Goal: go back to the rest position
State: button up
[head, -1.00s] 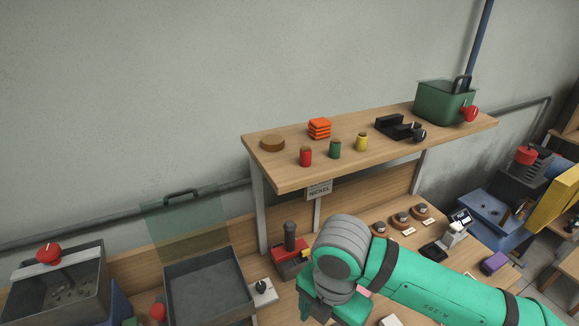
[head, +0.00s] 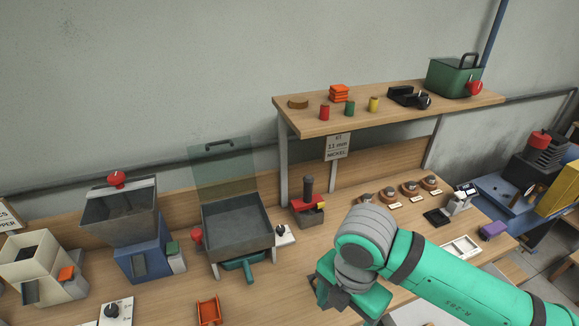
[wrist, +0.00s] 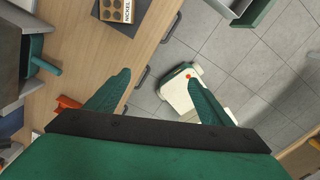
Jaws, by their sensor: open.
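My gripper shows in the wrist view (wrist: 160,92) with its two green fingers spread wide and nothing between them. Below the fingers are the bench's front edge and the tiled floor. In the head view my green arm comes in from the lower right. Its grey wrist and green gripper body (head: 352,290) are over the front of the wooden bench (head: 180,300). The fingertips are hidden in that view.
A wooden shelf (head: 390,112) carries small coloured jars and a green box (head: 455,78). On the bench stand an open grey tray machine (head: 238,228), a blue hopper machine (head: 150,262), a red-and-black press (head: 308,210) and an orange holder (head: 208,312). A white-and-green object (wrist: 180,90) is on the floor.

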jog(key=s+a+f+g+y, duration=0.1)
jog(key=s+f+g+y, duration=0.2)
jog(key=s, duration=0.4)
jog(key=s+a+f+y, duration=0.1)
jog(key=s+f+y, duration=0.1)
jog(key=s+f, duration=0.35)
jog(key=s+a+r+m+t+y, duration=0.1)
jog(key=s+a+m+t+y, duration=0.4)
jog(key=s+a+y, duration=0.3)
notch_tip(320, 180, down, 8)
jog(key=m+t+h, duration=1.3)
jog(key=m, duration=0.8)
jog(key=shift+a+m, duration=0.3)
jog(key=shift+a, duration=0.05)
